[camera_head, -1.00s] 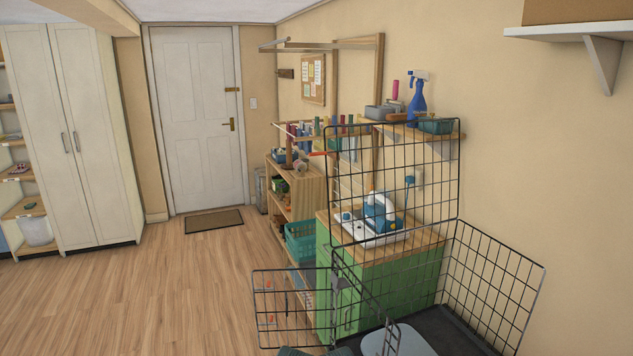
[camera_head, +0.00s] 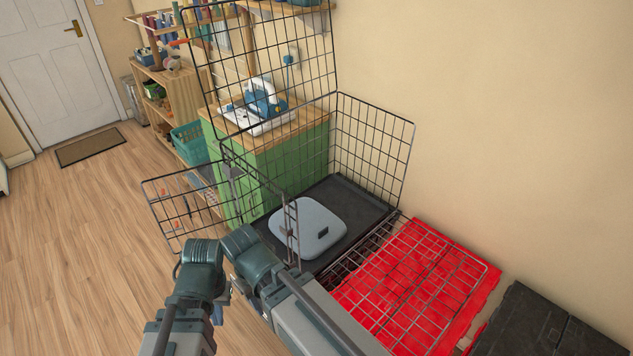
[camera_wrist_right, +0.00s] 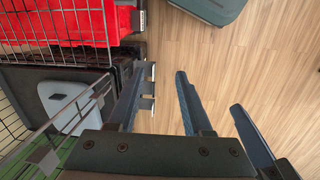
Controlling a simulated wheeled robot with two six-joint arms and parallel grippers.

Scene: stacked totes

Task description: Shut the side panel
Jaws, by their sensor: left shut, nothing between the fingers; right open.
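A black wire cage with a dark tray (camera_head: 345,195) holds a pale blue-grey pad. One wire side panel (camera_head: 455,262) is folded down outward over a red surface; its grid also shows in the right wrist view (camera_wrist_right: 85,30). The back panel (camera_head: 375,140) stands upright, the top panel (camera_head: 300,55) is raised, and a small front door (camera_head: 180,205) stands swung out to the left. My left gripper (camera_head: 218,312) is shut and empty, low in the head view and partly hidden by arm links. My right gripper (camera_wrist_right: 208,92) is open and empty above the floor beside the cage.
A green cabinet (camera_head: 300,155) with a white-blue machine stands behind the cage. Dark totes (camera_head: 525,330) stand at the lower right, beyond the red surface (camera_head: 395,265). Wooden floor (camera_head: 85,240) is clear at the left.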

